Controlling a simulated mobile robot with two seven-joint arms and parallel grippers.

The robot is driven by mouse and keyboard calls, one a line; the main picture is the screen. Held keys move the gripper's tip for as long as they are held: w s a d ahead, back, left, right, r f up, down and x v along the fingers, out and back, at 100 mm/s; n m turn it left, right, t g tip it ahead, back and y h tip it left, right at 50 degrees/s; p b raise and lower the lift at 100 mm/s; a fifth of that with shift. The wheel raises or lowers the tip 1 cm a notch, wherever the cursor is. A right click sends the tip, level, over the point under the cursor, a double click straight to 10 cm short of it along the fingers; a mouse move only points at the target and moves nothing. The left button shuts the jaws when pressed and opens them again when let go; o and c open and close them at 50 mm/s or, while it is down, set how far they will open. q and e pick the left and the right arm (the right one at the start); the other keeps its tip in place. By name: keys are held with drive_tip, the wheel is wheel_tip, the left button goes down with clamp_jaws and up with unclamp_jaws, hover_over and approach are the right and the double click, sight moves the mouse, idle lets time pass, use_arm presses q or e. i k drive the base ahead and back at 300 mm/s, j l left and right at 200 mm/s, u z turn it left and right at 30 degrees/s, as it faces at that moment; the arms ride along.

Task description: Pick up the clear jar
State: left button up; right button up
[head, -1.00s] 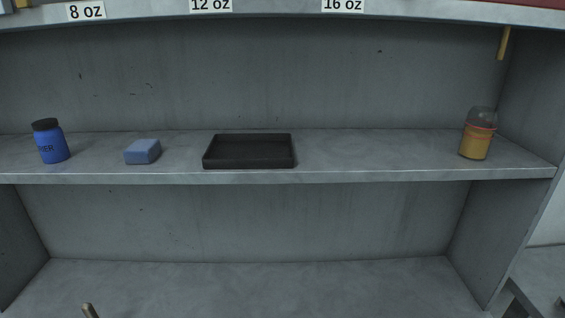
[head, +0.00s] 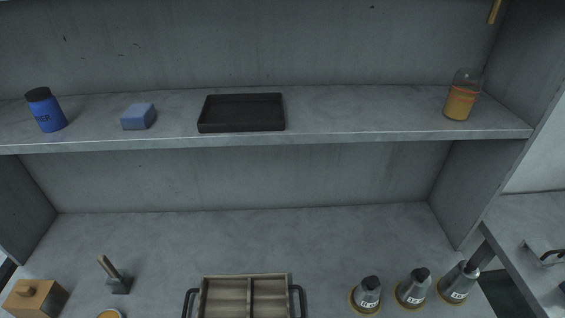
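The clear jar (head: 462,95) stands upright near the right end of the upper shelf in the head view. Its top is transparent and its lower part shows an orange-brown content, with a thin red line around it. Nothing touches it. Neither of my grippers is in view.
The upper shelf (head: 350,115) also holds a black tray (head: 242,129), a blue sponge-like block (head: 138,117) and a blue bottle (head: 45,110) with a black cap. Below are a divided wooden tray (head: 204,298), several grey metal pieces (head: 413,287), a handled tool (head: 118,281) and a wooden box (head: 36,298).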

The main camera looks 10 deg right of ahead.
sight(467, 84)
drive_tip(key=k+z, duration=0.1)
drive_tip(key=z, duration=1.1)
